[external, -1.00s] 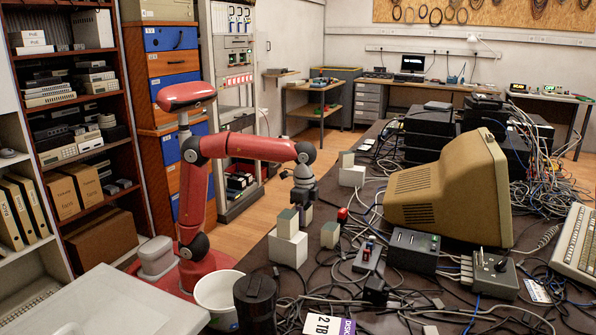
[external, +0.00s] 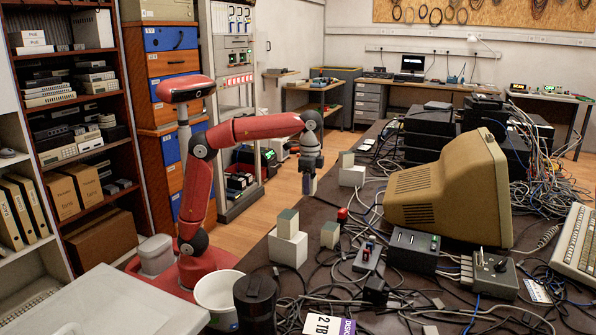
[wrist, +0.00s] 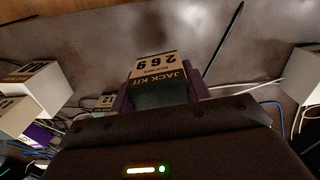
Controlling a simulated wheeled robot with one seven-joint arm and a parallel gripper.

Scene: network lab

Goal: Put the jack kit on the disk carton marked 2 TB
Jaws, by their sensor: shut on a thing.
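The jack kit (wrist: 158,83), a small box with a dark green face and a tan label reading JACK KIT, is between my gripper's fingers in the wrist view. My gripper (external: 309,187) is shut on it and holds it in the air above the near left part of the table in the external view. The kit is small there and its label cannot be read. The disk carton marked 2 TB (external: 322,325), white with a purple strip, shows at the bottom edge of the external view, cut off by the frame. My gripper is well behind and above it.
A white carton (external: 288,250) bears a small green-sided box (external: 287,223). Another small box (external: 330,235) stands to its right. A beige monitor (external: 450,185), a black cylinder (external: 256,302) and many cables crowd the table. A white bin (external: 214,297) stands at the left.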

